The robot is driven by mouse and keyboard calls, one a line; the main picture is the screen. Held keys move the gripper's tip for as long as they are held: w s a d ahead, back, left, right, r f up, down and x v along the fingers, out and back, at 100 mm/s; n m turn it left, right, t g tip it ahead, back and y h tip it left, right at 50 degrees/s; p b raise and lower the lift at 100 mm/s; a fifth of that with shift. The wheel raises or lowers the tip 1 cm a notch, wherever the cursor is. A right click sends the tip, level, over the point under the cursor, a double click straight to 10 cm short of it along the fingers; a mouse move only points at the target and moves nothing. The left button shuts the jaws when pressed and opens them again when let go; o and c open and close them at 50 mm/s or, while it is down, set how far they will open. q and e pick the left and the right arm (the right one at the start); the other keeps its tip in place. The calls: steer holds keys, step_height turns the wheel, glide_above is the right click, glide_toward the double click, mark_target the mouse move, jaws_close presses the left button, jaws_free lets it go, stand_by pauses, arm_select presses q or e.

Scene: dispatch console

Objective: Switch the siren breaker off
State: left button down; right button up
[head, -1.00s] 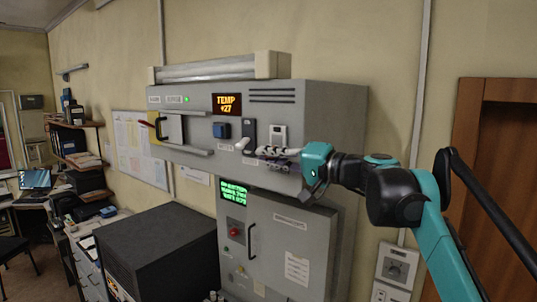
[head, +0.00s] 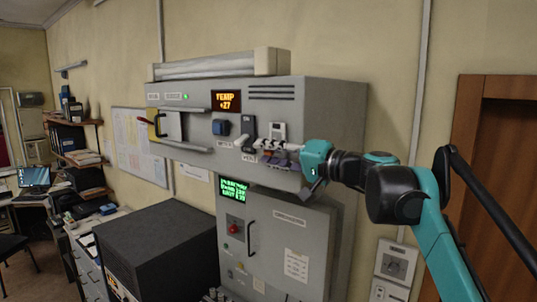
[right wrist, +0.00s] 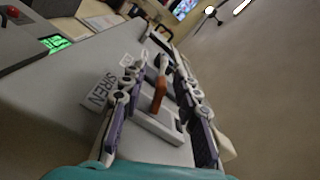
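The siren breaker is a white-framed switch (head: 279,130) on the right part of the upper grey cabinet's front. In the right wrist view its orange-brown lever (right wrist: 160,91) stands out of the frame, beside a plate reading SIREN (right wrist: 98,92). My right gripper (head: 268,149) is at the breaker and covers its lower part in the head view. In the right wrist view its fingers (right wrist: 158,85) are spread, one on each side of the lever, with gaps visible. I cannot tell whether a fingertip touches the cabinet. My left gripper is not in view.
Left of the breaker are a dark-handled switch (head: 248,134) and a blue switch (head: 220,127). A TEMP display (head: 226,101) sits above. A lower cabinet (head: 290,245) stands below, and a black box (head: 155,245) at left.

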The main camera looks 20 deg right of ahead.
steer(key=v, duration=1.2)
